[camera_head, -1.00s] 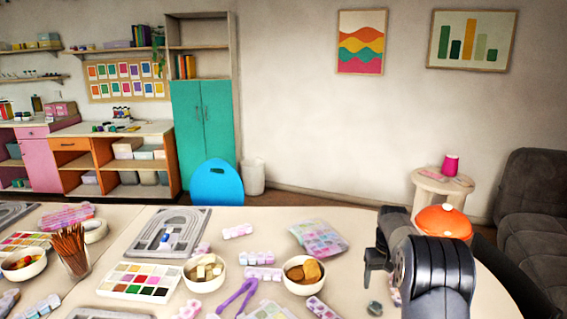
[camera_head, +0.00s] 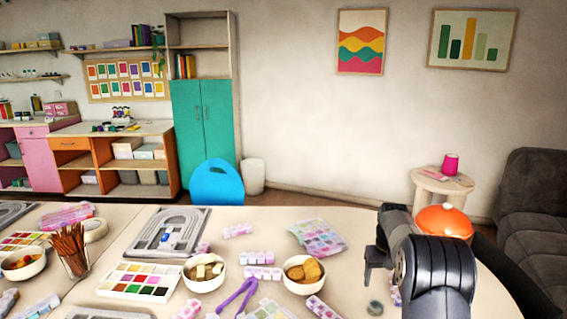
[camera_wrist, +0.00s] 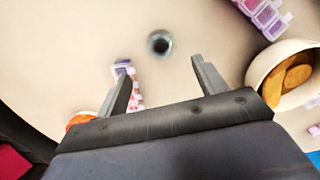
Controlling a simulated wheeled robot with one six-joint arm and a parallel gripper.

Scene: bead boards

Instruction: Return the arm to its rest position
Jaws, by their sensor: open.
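My arm stands at the right of the table in the head view. My gripper (camera_head: 372,262) points down over the right part of the table, left of my dark arm link. In the wrist view my gripper (camera_wrist: 162,82) has its two fingers spread wide with nothing between them. A small round grey-green object (camera_wrist: 160,43) lies on the table beyond the fingertips, apart from them. The same small round object shows in the head view (camera_head: 375,308).
Bead boxes, a paint palette (camera_head: 138,282) and a bead board (camera_head: 165,235) crowd the left. Bare tabletop (camera_head: 345,218) lies behind.

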